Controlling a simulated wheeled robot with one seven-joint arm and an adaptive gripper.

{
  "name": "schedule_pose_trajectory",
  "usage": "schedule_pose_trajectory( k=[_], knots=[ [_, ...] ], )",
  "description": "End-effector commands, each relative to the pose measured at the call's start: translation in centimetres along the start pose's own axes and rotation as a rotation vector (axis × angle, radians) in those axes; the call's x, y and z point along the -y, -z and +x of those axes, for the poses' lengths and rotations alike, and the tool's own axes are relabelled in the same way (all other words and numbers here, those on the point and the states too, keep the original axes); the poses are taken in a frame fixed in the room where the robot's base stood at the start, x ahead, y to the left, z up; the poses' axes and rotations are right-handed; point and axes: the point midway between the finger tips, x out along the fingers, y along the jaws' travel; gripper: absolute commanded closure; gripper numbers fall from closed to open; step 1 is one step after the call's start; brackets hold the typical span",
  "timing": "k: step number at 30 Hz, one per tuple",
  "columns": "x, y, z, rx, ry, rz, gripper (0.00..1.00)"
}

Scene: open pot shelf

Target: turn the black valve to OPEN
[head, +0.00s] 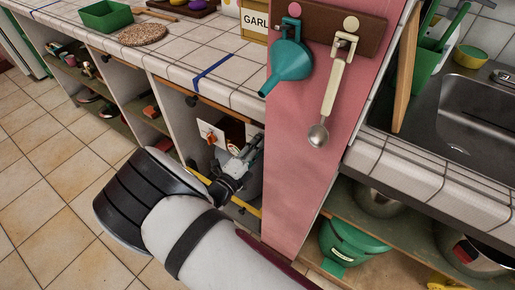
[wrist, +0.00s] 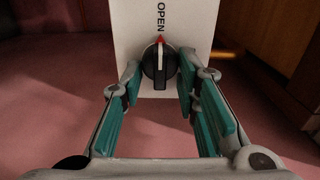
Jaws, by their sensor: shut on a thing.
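The black valve (wrist: 160,66) is a round knob with a pale line on a white panel (wrist: 188,24) in the wrist view. The word OPEN is printed above it. A red triangle lies between the knob and the word, and the knob's pale line stands upright, pointing at it. My gripper (wrist: 160,74) has its teal-padded fingers on both sides of the knob and is shut on it. In the head view my gripper (head: 242,168) reaches into the open compartment under the counter, and the black valve is hidden there.
A white plate with an orange-red handle (head: 211,138) is beside my gripper on the left. A yellow bar (head: 248,208) crosses below it. The pink side panel (head: 296,165) stands close on the right. Tiled counter (head: 180,55) lies above; floor is open at left.

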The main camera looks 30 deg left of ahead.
Motion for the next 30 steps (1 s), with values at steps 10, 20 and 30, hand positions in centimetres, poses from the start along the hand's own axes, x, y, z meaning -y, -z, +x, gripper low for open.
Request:
schedule_pose_trajectory(
  k=[10,20,30],
  knots=[
    [-0.1,0.0,-0.1,0.001,-0.003,-0.001,0.54],
    [-0.1,-0.1,-3.4,0.004,-0.004,-0.001,0.54],
    [-0.1,0.0,-7.4,0.002,-0.003,-0.001,0.54]
  ],
)
